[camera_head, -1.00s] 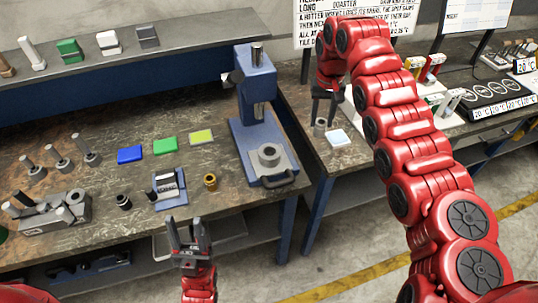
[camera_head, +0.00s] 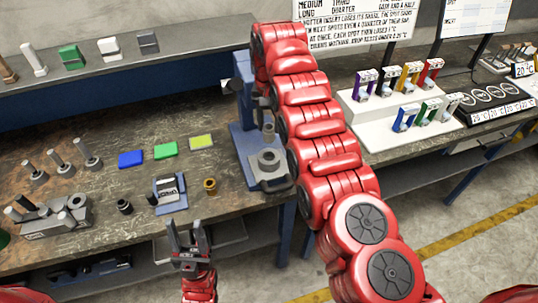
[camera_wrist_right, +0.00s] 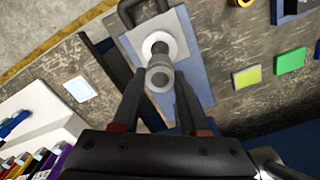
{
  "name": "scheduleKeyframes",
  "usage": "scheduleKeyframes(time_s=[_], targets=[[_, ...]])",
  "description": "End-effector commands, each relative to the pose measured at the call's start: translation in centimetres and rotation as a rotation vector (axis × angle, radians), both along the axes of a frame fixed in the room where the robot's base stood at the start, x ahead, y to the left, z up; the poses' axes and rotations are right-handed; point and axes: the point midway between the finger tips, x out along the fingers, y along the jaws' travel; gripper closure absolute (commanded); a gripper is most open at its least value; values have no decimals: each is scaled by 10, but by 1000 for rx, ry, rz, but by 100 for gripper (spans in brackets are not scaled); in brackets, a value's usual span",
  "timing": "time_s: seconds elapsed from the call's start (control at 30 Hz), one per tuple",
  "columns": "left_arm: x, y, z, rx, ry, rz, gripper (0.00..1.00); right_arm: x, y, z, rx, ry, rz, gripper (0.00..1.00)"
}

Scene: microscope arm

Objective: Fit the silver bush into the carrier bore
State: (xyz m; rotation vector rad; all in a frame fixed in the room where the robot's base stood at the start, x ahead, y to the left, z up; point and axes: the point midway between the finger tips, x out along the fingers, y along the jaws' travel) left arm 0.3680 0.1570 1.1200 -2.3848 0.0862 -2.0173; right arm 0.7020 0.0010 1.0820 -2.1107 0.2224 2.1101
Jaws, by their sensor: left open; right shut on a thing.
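The silver bush (camera_wrist_right: 160,78) is a small hollow grey cylinder, shut between the fingers of my right gripper (camera_wrist_right: 158,92) in the right wrist view. In the head view my right gripper (camera_head: 262,106) hangs in front of the blue press, with the bush (camera_head: 268,131) below it. The round grey carrier (camera_head: 267,161) with a dark bore sits on the press base, below the bush and apart from it. In the wrist view the bush partly covers the carrier (camera_wrist_right: 156,42). My left gripper (camera_head: 188,240) is open and empty before the bench's front edge.
The blue press (camera_head: 243,90) stands close behind my right gripper. A brass bush (camera_head: 210,186), a black bush (camera_head: 124,206) and coloured pads lie left of the carrier. A white rack (camera_head: 385,135) of coloured tools stands on the right bench.

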Motion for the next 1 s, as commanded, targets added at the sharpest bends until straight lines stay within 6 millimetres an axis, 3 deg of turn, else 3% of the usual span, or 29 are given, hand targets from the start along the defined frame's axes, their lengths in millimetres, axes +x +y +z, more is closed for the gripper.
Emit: scheduleKeyframes(time_s=[0.17, 0.3, 0.73, 1.0], targets=[[0, 0, 10, 0, 0, 0, 50, 0, 0, -18, -2, 2, 0, 100], [0, 0, 23, 0, 0, 0, 50, -2, -1, -43, -4, 6, 0, 100], [0, 0, 38, 0, 0, 0, 50, -1, -1, -91, -2, 5, 0, 100], [0, 0, 37, 0, 0, 0, 50, 0, -1, -96, -1, -1, 0, 100]])
